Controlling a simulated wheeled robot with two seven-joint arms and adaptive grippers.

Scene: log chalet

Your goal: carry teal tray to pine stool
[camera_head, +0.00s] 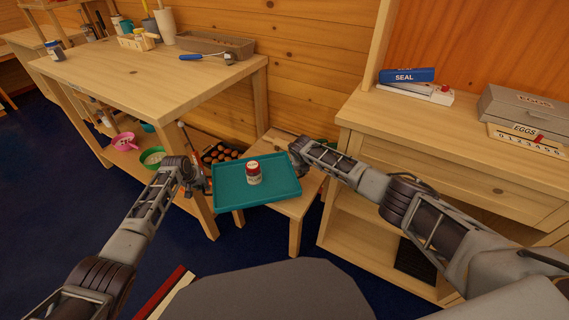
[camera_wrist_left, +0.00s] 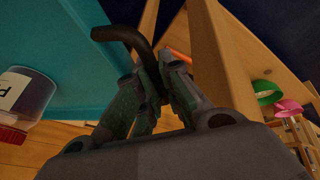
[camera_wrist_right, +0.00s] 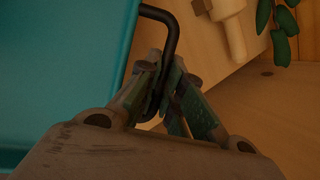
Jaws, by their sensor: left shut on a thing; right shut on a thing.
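The teal tray (camera_head: 231,193) is held between my two grippers and looks about level. A jar with a red lid (camera_head: 254,174) stands on it. My left gripper (camera_head: 203,184) is shut on the tray's dark left handle (camera_wrist_left: 125,35). My right gripper (camera_head: 299,166) is shut on its dark right handle (camera_wrist_right: 171,32). The pine stool (camera_head: 297,207) is under the tray's right part, with seat showing in front and behind. The tray's left part extends past the seat. I cannot tell whether the tray touches the stool.
A wooden workbench (camera_head: 140,75) with tools and jars stands at the left. A wooden cabinet (camera_head: 440,130) with a grey box (camera_head: 525,105) stands close at the right. A crate of round brown things (camera_head: 220,153) is behind the tray. Blue floor (camera_head: 165,245) is open at the front left.

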